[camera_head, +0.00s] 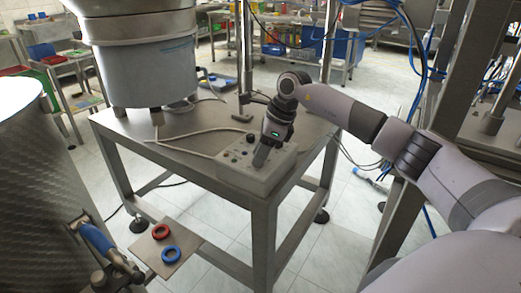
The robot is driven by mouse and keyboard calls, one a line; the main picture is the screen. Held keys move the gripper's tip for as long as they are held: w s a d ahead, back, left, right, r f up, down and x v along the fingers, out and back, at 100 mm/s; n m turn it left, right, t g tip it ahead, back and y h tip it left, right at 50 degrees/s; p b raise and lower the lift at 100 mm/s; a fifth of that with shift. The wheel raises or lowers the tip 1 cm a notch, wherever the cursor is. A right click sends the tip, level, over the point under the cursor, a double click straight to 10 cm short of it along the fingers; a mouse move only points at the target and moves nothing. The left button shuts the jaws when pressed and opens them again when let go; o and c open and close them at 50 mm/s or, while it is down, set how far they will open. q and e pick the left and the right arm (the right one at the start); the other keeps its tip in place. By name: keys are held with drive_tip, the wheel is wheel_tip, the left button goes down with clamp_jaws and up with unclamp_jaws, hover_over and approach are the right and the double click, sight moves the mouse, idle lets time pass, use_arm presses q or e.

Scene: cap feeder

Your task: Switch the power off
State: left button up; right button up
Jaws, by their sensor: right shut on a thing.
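A grey control box (230,169) with small dark knobs on its top sits at the front right of the metal table. My right gripper (261,160) reaches down onto the top of this box from the upper right. Its fingers are shut at the box's top, on what appears to be the power switch. The gripper hides the switch, so its position cannot be told. My left gripper is not in view.
The metal table (158,148) also bears a large steel bowl feeder (150,72) at the left, and a cable on its top. A metal post stands behind the box. A small plate (187,261) with a red ring (161,231) and a blue ring (171,254) is at lower left.

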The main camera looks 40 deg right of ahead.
idle(0.5)
drive_tip(key=o, duration=1.1)
drive_tip(key=shift+c, duration=0.2)
drive_tip(key=v, duration=0.7)
drive_tip(key=shift+p, duration=0.35)
